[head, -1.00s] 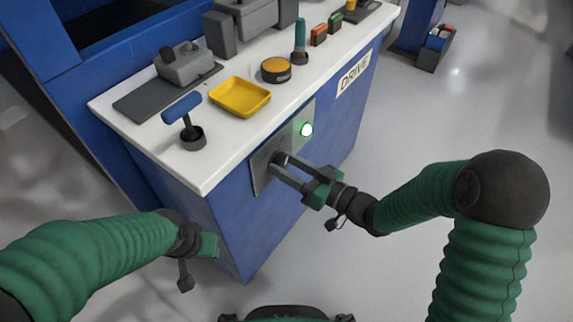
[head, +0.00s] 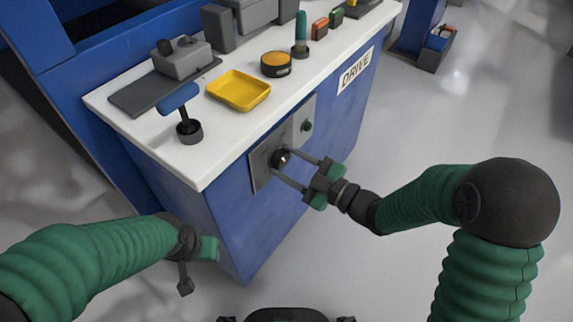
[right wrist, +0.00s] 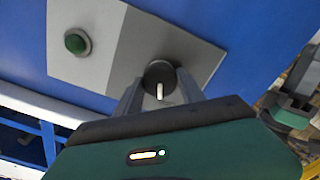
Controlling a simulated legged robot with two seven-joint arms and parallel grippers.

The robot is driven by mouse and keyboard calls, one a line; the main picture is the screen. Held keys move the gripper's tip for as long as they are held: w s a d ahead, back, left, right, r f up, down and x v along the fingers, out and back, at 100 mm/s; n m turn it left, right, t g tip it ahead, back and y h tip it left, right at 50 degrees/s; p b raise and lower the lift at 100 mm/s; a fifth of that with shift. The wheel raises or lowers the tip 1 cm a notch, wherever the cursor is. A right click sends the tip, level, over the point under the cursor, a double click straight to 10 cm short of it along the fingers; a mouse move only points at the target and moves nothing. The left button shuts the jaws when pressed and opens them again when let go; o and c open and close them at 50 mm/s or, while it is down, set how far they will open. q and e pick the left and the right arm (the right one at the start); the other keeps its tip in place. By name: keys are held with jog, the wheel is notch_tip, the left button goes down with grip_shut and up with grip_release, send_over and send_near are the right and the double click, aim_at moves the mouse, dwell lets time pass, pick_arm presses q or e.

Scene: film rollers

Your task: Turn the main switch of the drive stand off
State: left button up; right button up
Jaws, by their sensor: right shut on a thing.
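The drive stand (head: 225,225) is a blue cabinet with a white top and a "DRIVE" label. Its main switch (head: 279,157) is a dark round knob on a grey plate (head: 259,177) on the front. In the right wrist view the knob (right wrist: 160,72) shows a white pointer mark. My right gripper (head: 283,162) is shut on the knob, one finger on each side. The indicator lamp (head: 306,126) beside it is dark green and unlit; it also shows in the right wrist view (right wrist: 77,43). My left gripper (head: 209,248) is low by the cabinet's left corner, its fingers not clearly visible.
The floor right of the cabinet is open. A bin (head: 435,48) stands at the back right.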

jog(key=shift+s+f+n+b, duration=0.15)
jog(key=shift+n+b, duration=0.35)
jog(key=shift+n, duration=0.6)
jog(key=o, duration=1.4)
jog(key=shift+c, duration=0.2)
jog(key=shift+d, duration=0.15)
